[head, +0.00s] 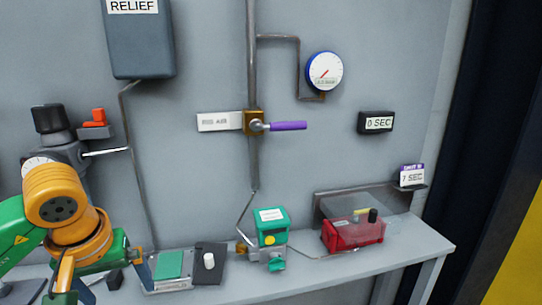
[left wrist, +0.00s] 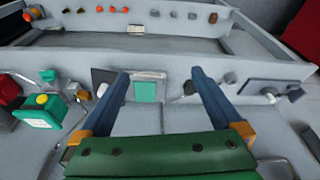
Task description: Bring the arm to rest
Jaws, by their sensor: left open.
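My left arm, orange and green, comes in from the left in the head view. Its gripper (head: 115,284) hangs low over the left part of the bench, beside a grey plate with a teal square (head: 169,265). In the left wrist view the two blue fingers of the left gripper (left wrist: 160,84) stand wide apart with nothing held between them. The teal square (left wrist: 146,92) shows beyond and between the fingertips. I cannot tell the exact height of the gripper above the bench. My right gripper is in neither view.
A green actuator (head: 271,228) and a red box under a clear cover (head: 352,233) stand on the bench (head: 340,280). A purple-handled valve (head: 288,126), a gauge (head: 324,71) and a relief box (head: 140,45) are on the wall. A black plate with a white knob (head: 209,262) lies close by.

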